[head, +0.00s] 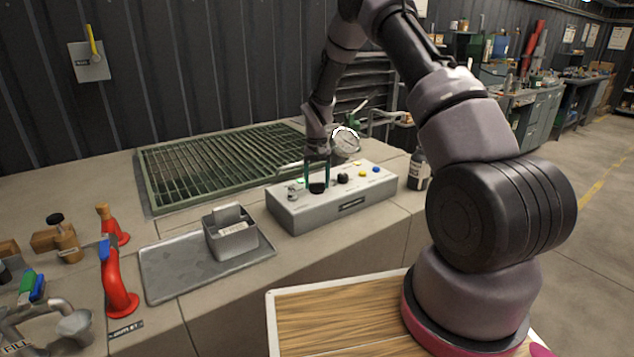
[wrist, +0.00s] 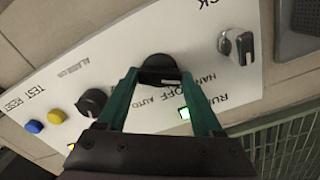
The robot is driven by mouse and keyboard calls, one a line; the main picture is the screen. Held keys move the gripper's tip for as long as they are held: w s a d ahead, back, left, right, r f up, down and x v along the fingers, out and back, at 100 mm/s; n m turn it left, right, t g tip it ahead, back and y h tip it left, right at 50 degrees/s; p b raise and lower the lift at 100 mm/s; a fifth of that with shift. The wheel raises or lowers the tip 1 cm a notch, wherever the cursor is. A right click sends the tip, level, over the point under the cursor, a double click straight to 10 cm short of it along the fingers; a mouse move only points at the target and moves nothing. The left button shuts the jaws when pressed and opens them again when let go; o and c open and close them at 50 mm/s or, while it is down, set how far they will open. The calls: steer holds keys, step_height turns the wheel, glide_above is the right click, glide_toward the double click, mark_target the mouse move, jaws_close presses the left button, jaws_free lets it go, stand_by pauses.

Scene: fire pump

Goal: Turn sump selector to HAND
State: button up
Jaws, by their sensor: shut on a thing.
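The selector knob (wrist: 160,66) is a black round knob on the white face of the grey control box (head: 340,208). The upside-down labels HAND, OFF and AUTO show beside it in the wrist view. My gripper (wrist: 160,82) is shut on this knob, one green finger on each side. In the head view my gripper (head: 317,182) reaches down onto the box top, and the knob (head: 317,188) shows dark between the fingertips. The fingers partly cover the label area, and I cannot tell which position the knob points to.
A second black knob (wrist: 92,102), a yellow button (wrist: 56,116) and a blue button (wrist: 33,126) sit to one side. A silver-and-black switch (wrist: 238,45) and a lit green lamp (wrist: 184,113) are on the other. A dark bottle (head: 418,170) stands right of the box.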

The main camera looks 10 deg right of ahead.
mark_target(317, 183)
stand_by(0.4)
steer(key=o, duration=1.4)
steer(key=shift+c, duration=0.2)
steer(key=shift+r, duration=0.1)
step_height(317, 183, up, 11)
steer(key=shift+f, duration=0.2)
